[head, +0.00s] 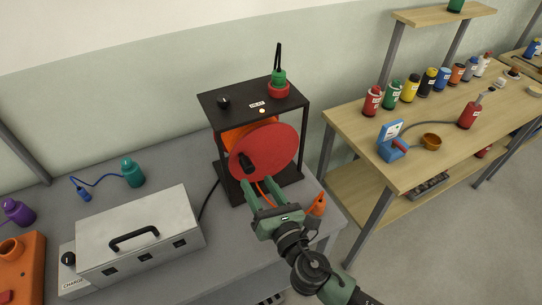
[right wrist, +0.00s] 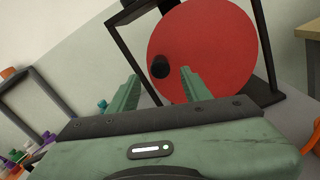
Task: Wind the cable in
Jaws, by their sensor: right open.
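The cable reel (head: 272,150) has a red disc and hangs in a black frame on the grey bench. It also fills the upper part of the right wrist view (right wrist: 215,50). A black crank knob (head: 247,163) sticks out near the disc's edge; in the right wrist view the knob (right wrist: 160,67) shows between and beyond the fingertips. An orange cable (head: 262,189) shows below the disc, partly hidden by my gripper, with an orange end piece (head: 318,204) near the bench edge. My right gripper (head: 261,181) is open and empty, just short of the knob. My left gripper is not in view.
The black frame's top (head: 250,98) carries a small knob and a red and green item. A metal case (head: 140,236) stands left on the bench. A wooden table (head: 410,175) with bottles stands right, across a gap.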

